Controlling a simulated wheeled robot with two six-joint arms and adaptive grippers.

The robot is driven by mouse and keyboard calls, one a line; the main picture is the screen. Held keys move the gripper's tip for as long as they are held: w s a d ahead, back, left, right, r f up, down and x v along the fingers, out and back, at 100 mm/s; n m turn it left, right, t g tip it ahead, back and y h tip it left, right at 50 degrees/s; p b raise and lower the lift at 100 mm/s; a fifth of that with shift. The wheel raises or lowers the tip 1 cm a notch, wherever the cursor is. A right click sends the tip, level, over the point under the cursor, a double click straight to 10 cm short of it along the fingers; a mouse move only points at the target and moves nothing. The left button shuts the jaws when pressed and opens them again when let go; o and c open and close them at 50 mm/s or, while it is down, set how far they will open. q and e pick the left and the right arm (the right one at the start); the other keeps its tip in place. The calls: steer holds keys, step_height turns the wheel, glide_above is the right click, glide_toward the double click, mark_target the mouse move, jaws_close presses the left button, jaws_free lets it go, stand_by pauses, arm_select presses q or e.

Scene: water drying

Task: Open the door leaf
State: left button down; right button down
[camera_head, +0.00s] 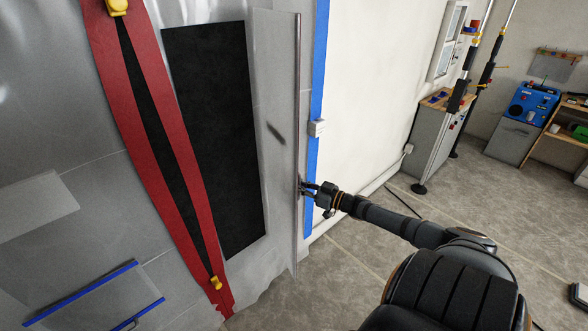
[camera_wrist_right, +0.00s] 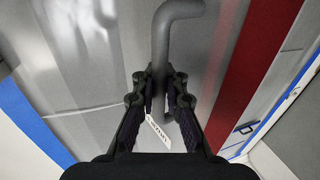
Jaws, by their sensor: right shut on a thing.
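The door leaf (camera_head: 272,90) is a tall, translucent grey panel with a dark metal edge, standing right of a black rectangle (camera_head: 212,140) in the head view. How far it stands open is hard to tell. My right gripper (camera_head: 304,188) is at the leaf's edge, partly over the handle. In the wrist view, my right gripper (camera_wrist_right: 164,88) is shut around a grey bent bar handle (camera_wrist_right: 180,12), with a finger on each side. A small white tag (camera_wrist_right: 158,132) with dark print hangs below the fingers. My left gripper is not in view.
A red strip with a black slit (camera_head: 172,130) and yellow pulls runs down the plastic sheeting at left. Blue tape (camera_head: 313,190) borders the white wall. A grey cabinet (camera_head: 435,135) and a blue machine (camera_head: 531,103) stand at the back right. Floor (camera_head: 345,270) is bare below my right arm.

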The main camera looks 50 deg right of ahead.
steer(key=shift+s+f, duration=0.15)
steer(key=shift+f, duration=0.1)
steer(key=c, duration=1.8)
jaws_free()
steer(key=o, duration=0.4)
steer(key=shift+s+d+r, duration=0.15)
steer(key=shift+s+r, duration=0.15)
steer(key=shift+s, duration=0.1)
steer(key=shift+w, duration=0.25)
steer(key=shift+v, duration=3.8)
